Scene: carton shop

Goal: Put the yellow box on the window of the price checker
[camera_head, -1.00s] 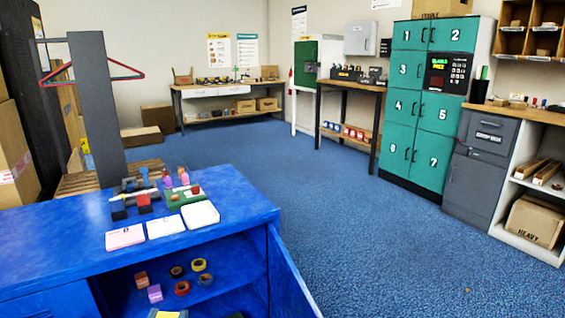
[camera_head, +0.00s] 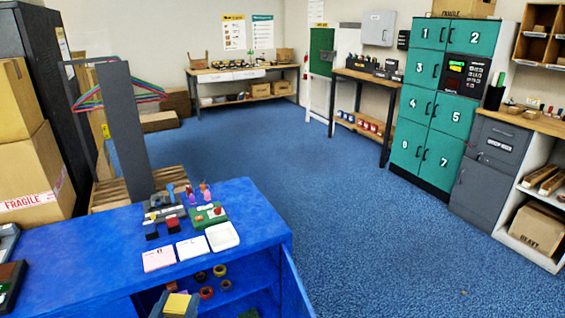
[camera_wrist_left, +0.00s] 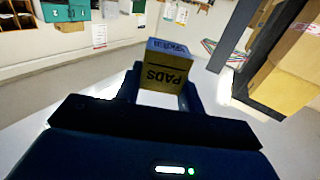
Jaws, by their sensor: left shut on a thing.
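My left gripper (camera_wrist_left: 160,90) is shut on the yellow box (camera_wrist_left: 167,70), which is marked PADS and stands between the two dark fingers in the left wrist view. In the head view, the yellow box (camera_head: 177,304) shows at the bottom edge, in front of the blue cabinet's open shelf, with my left gripper (camera_head: 175,311) around it, mostly cut off. No price checker can be named for certain. A dark flat device (camera_head: 9,284) and a grey one (camera_head: 7,240) lie at the left end of the blue cabinet top, both cut by the frame. My right gripper is not visible.
The blue cabinet (camera_head: 95,258) has cards, a green board (camera_head: 207,216) and small objects on top. Tape rolls lie on its open shelf, beside an open door (camera_head: 295,288). A grey post and cartons (camera_head: 35,170) stand behind it. The blue floor to the right is clear.

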